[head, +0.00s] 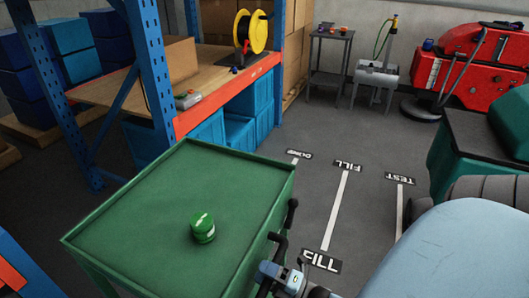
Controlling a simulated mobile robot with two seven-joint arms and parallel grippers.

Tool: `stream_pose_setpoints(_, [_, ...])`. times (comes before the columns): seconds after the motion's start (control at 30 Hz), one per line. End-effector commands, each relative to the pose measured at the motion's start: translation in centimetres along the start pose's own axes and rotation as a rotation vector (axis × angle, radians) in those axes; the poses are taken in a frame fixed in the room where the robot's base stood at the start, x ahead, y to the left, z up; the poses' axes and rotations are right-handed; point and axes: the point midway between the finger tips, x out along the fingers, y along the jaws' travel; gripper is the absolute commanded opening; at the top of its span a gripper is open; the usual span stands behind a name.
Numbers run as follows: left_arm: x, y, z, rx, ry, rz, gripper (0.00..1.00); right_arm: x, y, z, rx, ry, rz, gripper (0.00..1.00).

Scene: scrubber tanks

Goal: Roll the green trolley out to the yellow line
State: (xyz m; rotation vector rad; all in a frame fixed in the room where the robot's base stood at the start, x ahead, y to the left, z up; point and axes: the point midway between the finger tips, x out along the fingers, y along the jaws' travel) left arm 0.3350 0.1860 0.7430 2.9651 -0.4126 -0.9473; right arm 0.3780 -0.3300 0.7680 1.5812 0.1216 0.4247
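The green trolley (150,215) stands at the left, its flat top with raised rim facing me. A small green round container (203,228) sits on its top. A black handle (291,213) runs along its right end. My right gripper (270,264) is at the near part of this handle, at the bottom middle. Its dark fingers overlap the dark handle, so I cannot tell whether they are closed on it. My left gripper is not in view. The floor lines, marked FILL (336,210) and TEST (400,205), look white; I see no clearly yellow line.
A blue and orange rack (228,93) with blue bins stands just behind the trolley. Open grey floor (330,130) lies to the trolley's right. Red machines (465,65) and a dark-topped green cabinet (470,165) stand at the right. A small dark stand (328,55) is at the back.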

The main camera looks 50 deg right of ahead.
Motion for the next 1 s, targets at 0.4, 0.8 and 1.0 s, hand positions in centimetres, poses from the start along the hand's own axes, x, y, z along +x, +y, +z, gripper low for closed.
stream_pose_setpoints(0.4, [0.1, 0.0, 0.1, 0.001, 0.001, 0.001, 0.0, -2.9, -0.1, -0.1, 0.001, 0.0, -0.003, 0.53])
stream_pose_setpoints(0.8, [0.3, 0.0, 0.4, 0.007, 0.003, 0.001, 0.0, -11.5, -0.1, 0.0, 0.001, 0.0, -0.002, 0.53])
stream_pose_setpoints(1.0, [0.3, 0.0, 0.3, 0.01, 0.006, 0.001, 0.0, -13.6, -0.1, 0.0, 0.001, -0.001, -0.001, 0.53])
